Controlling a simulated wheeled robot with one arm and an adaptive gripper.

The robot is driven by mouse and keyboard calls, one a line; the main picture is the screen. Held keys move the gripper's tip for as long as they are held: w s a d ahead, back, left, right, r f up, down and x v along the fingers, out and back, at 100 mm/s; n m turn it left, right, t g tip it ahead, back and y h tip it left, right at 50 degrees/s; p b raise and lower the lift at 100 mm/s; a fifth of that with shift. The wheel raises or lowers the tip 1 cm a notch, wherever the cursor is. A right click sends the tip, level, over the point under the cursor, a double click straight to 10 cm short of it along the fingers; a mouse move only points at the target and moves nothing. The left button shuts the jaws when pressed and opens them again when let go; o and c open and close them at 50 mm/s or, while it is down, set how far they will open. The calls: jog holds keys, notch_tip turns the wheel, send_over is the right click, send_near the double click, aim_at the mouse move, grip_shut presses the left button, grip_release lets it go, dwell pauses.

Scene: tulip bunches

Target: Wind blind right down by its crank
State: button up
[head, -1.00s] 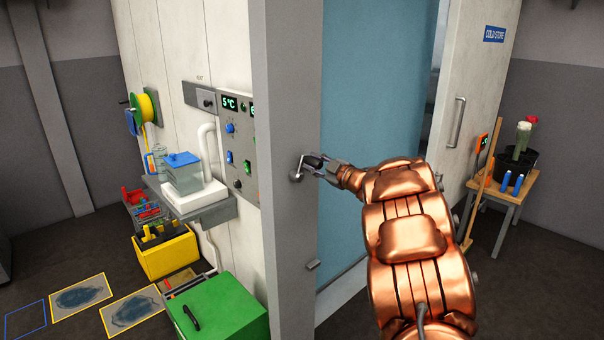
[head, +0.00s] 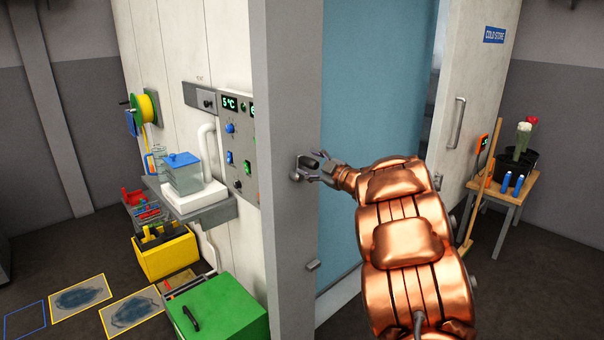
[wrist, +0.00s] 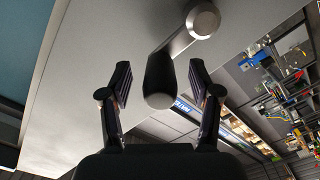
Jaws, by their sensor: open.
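The crank (head: 297,176) is mounted on the grey post, with a round metal hub and a short arm ending in a dark knob. In the wrist view the crank's black knob (wrist: 159,82) lies between my two fingers, with a gap on both sides. Its metal arm runs up right to the hub. My gripper (head: 318,170) is open around the knob; its spread fingers also show in the wrist view (wrist: 159,88). The blue blind (head: 375,130) hangs in the doorway behind the post. Its lower part is partly hidden by my copper arm.
The grey post (head: 287,240) stands close to my gripper. A control panel (head: 238,150) and a shelf with a tank (head: 183,174) are left of it. A green box (head: 218,312) is on the floor. A wooden stand (head: 507,188) with flowers is at right.

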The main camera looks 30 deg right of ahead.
jog(key=shift+s, duration=0.1)
jog(key=shift+v, duration=3.45)
